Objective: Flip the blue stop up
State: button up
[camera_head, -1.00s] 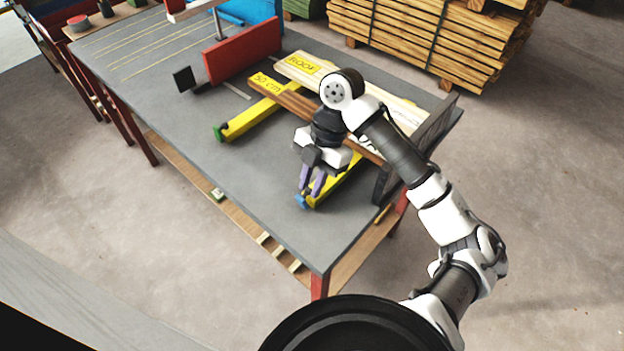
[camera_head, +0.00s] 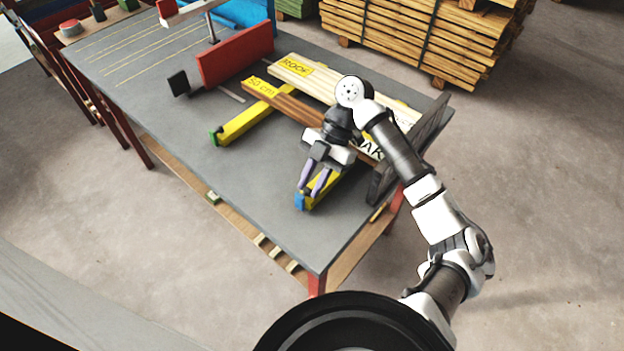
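The blue stop (camera_head: 299,202) is at the near end of the right yellow bar (camera_head: 315,195), close to the table's front edge. It looks upright, standing at the bar's end much like the green stop. My gripper (camera_head: 309,192) points down just above and behind the blue stop. Its two purple fingers are apart with a gap between them, and nothing shows between them. Whether a fingertip touches the stop cannot be told. My gripper and wrist hide part of the right yellow bar.
A brown plank (camera_head: 295,108) and a pale board (camera_head: 310,80) lie across the bars. A dark upright plate (camera_head: 425,130) stands at the table's right end. The front left tabletop (camera_head: 170,120) is clear.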

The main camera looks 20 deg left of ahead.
jog(key=o, duration=0.3)
jog(key=b+v, duration=0.2)
jog(key=v, duration=1.2)
jog(key=shift+s, duration=0.1)
